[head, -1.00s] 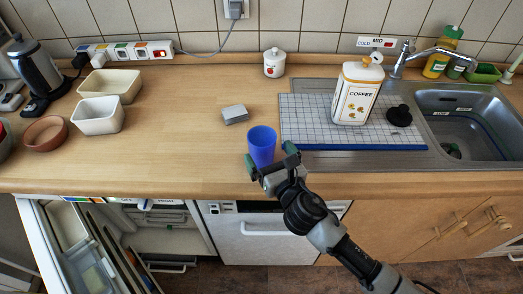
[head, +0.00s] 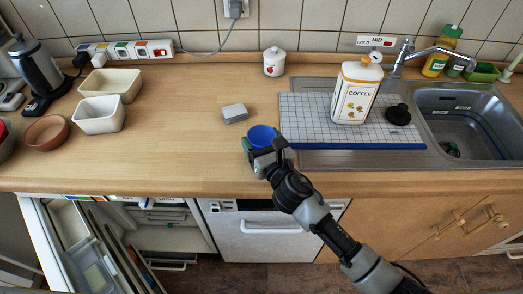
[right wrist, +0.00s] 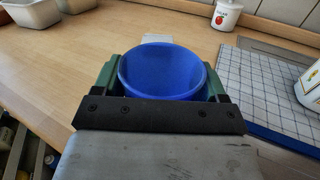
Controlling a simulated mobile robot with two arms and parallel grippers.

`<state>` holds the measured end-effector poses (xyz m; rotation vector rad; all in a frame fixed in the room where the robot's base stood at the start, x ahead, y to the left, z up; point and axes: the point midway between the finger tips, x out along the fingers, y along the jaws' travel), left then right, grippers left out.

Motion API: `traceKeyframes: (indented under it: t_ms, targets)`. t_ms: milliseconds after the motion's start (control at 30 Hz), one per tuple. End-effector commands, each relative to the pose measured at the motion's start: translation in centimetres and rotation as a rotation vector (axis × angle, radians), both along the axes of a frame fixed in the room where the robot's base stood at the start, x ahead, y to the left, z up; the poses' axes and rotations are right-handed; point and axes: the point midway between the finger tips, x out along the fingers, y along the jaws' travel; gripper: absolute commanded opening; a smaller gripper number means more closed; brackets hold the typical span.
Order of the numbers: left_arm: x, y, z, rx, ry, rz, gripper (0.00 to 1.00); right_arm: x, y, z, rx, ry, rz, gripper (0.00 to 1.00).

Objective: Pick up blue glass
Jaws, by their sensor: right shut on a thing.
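The blue glass (head: 262,136) stands upright on the wooden counter, left of the sink's drainboard. Its rim and open top show in the right wrist view (right wrist: 162,72). My right gripper (head: 264,147) comes in from the front and is shut on the glass, with one green finger at each side of it. In the right wrist view the gripper (right wrist: 160,85) hides the lower front of the glass. My left gripper is not in view.
A grey block (head: 235,113) lies behind the glass. The drainboard mat (head: 310,125) with a coffee canister (head: 357,92) is to the right. A white jar (head: 274,62) stands at the back. The counter left of the glass is clear.

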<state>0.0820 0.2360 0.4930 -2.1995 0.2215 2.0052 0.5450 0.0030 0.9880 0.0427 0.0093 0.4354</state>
Motion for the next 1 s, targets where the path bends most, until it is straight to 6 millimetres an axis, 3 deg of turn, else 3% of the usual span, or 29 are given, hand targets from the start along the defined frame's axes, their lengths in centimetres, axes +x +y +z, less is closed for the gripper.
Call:
traceKeyframes:
  t_ms: [367,600,1000]
  targets:
    - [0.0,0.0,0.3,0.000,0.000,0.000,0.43,0.1,0.0,0.9,0.001,-0.004,0.000,0.42]
    - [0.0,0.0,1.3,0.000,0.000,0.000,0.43,0.1,0.0,4.6,-0.001,-0.008,0.003,0.42]
    - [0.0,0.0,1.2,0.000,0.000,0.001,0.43,-1.1,-8.7,9.2,-0.005,-0.004,0.000,0.42]
